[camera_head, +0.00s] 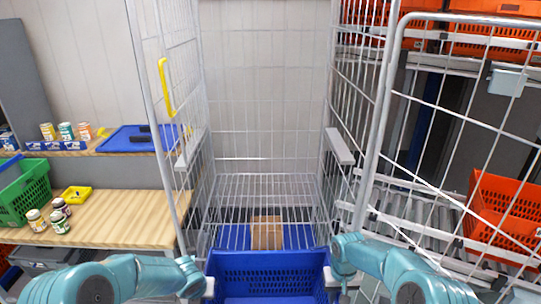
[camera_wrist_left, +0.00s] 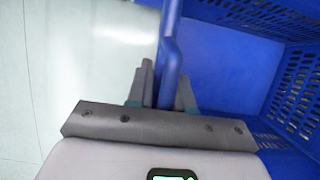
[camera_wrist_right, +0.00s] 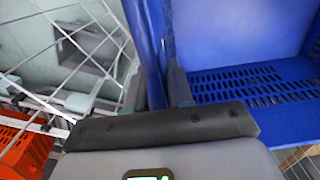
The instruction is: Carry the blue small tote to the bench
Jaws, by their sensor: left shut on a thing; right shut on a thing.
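The blue small tote (camera_head: 268,268) is at the bottom centre of the head view, with slotted walls and an empty-looking inside. My left gripper (camera_head: 208,288) is at its left side and my right gripper (camera_head: 331,278) at its right side. In the left wrist view the left gripper (camera_wrist_left: 162,88) is shut on the tote's rim (camera_wrist_left: 172,60). In the right wrist view the right gripper (camera_wrist_right: 160,88) is shut on the opposite rim (camera_wrist_right: 146,50). The wooden bench (camera_head: 120,212) stands to the left, beyond the cage's side.
A wire roll cage (camera_head: 270,190) stands directly ahead, with a cardboard box (camera_head: 267,232) low inside. The bench side holds jars (camera_head: 60,221), a yellow bin (camera_head: 77,193) and a green basket (camera_head: 24,192). Orange totes (camera_head: 507,215) sit on the right. Bare bench top lies right of the jars.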

